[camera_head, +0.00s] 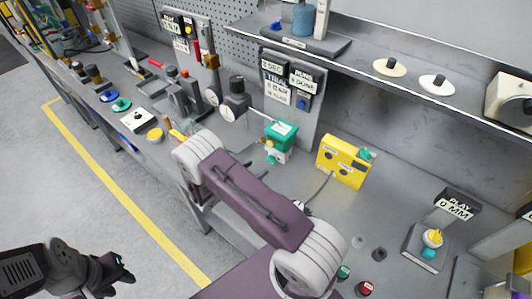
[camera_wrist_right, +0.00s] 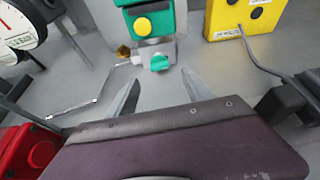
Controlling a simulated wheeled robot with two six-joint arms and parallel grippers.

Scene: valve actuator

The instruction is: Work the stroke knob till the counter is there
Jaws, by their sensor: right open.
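A green unit (camera_head: 281,133) stands on the bench at the foot of the back panel; the right wrist view shows its yellow knob (camera_wrist_right: 142,25). Below it, a teal knob (camera_wrist_right: 160,63) sits on a small grey block. I cannot tell which knob is the stroke knob. A panel of small displays (camera_head: 290,80) stands behind the unit; some appear to read 0. My right gripper (camera_wrist_right: 162,90) is open and empty, its fingers short of the teal knob; my arm hides it in the head view. My left gripper (camera_head: 116,272) is low at left, over the floor, away from the bench.
A yellow box (camera_head: 343,162) with a cable stands right of the green unit. Dial gauges (camera_head: 227,113) stand to its left, and a red block (camera_wrist_right: 28,150) is at lower left in the wrist view. A PLAY display (camera_head: 457,205) is farther right. A thin bent rod (camera_wrist_right: 90,98) lies left of the fingers.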

